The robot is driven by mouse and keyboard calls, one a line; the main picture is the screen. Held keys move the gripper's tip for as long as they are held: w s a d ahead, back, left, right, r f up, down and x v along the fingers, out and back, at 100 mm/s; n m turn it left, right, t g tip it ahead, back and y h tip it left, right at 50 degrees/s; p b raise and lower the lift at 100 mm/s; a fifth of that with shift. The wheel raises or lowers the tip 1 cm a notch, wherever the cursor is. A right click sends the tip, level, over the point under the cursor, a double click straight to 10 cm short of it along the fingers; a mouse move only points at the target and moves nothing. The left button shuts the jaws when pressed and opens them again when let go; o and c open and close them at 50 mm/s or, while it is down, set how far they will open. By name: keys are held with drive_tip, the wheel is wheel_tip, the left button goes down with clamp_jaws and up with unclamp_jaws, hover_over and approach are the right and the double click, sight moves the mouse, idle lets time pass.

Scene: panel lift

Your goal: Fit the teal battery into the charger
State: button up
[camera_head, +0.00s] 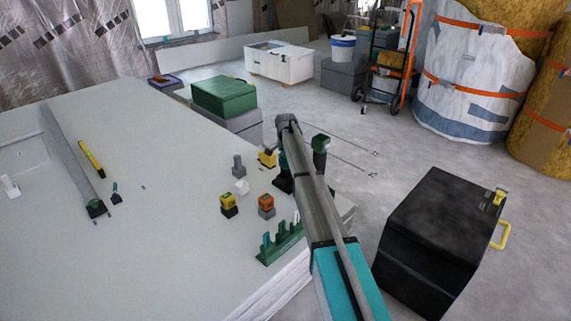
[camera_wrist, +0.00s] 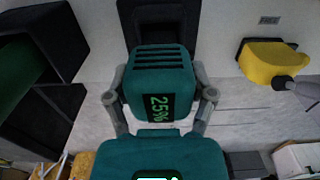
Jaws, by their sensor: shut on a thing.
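In the head view a bit of the battery (camera_head: 282,161) shows left of my arm. The black charger (camera_head: 282,185) is just below it, partly hidden by my arm. In the wrist view the charger's black upright part (camera_wrist: 157,18) shows just beyond the battery. I cannot tell whether the battery is seated or still above the charger.
A yellow-topped piece (camera_head: 267,157) stands close left of the charger, and a green-topped black holder (camera_head: 320,150) close right. Yellow (camera_head: 228,203) and orange (camera_head: 266,204) pieces and a green rack (camera_head: 281,245) stand nearer.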

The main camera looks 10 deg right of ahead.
drive_tip(key=shift+f+b, duration=1.95)
drive_tip(key=shift+f, duration=0.05)
idle(1.8)
drive_tip(key=o, duration=1.2)
drive_tip(key=shift+r, duration=0.1)
